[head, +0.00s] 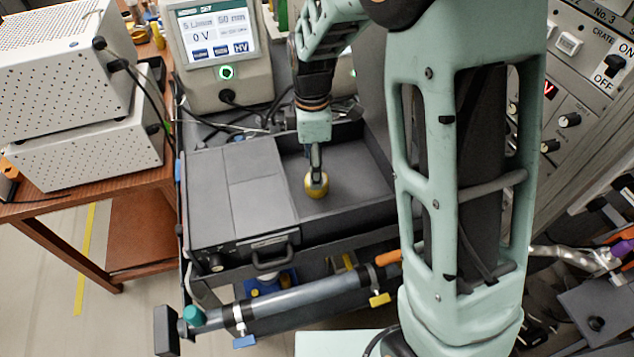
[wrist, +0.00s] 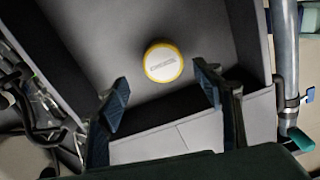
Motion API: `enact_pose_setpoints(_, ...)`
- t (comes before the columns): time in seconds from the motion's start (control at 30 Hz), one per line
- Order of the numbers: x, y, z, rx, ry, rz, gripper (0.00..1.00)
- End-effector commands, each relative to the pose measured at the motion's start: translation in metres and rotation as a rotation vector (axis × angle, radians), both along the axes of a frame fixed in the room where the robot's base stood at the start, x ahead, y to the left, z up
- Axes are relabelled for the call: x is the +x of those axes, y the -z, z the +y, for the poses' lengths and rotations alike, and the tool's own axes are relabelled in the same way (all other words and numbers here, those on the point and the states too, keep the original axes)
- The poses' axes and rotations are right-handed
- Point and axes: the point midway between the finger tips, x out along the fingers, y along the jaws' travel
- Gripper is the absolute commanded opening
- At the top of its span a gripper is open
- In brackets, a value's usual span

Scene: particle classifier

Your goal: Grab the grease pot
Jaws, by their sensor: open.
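The grease pot (head: 316,190) is a small round yellow pot in the dark grey recessed tray (head: 360,165). In the wrist view the pot (wrist: 163,63) shows from above, with a yellow rim and a pale labelled lid. It sits upright on the tray floor. My gripper (head: 315,165) hangs over the tray, close to the pot in the head view. In the wrist view my gripper (wrist: 162,85) is open and empty, and the pot shows just beyond and between its two fingertips. I see no contact. The gap in height is hard to tell.
The tray walls rise around the pot, with a flat grey lid area (head: 225,190) to the left. A display unit (head: 218,50) and cables stand behind. A metal tube (head: 300,295) runs along the front. White boxes (head: 85,140) stand on a wooden table at left.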

Motion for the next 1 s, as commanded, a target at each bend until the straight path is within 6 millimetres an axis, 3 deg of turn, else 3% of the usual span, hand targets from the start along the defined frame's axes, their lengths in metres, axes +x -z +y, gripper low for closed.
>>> enact_pose_setpoints(0.4, -0.006, 0.050, -0.006, 0.000, 0.002, 0.001, 0.60)
enact_pose_setpoints(0.7, -0.006, 0.053, -0.006, 0.000, 0.002, -0.001, 0.59)
enact_pose_setpoints(1.0, -0.006, 0.053, -0.006, 0.001, 0.002, -0.001, 0.26)
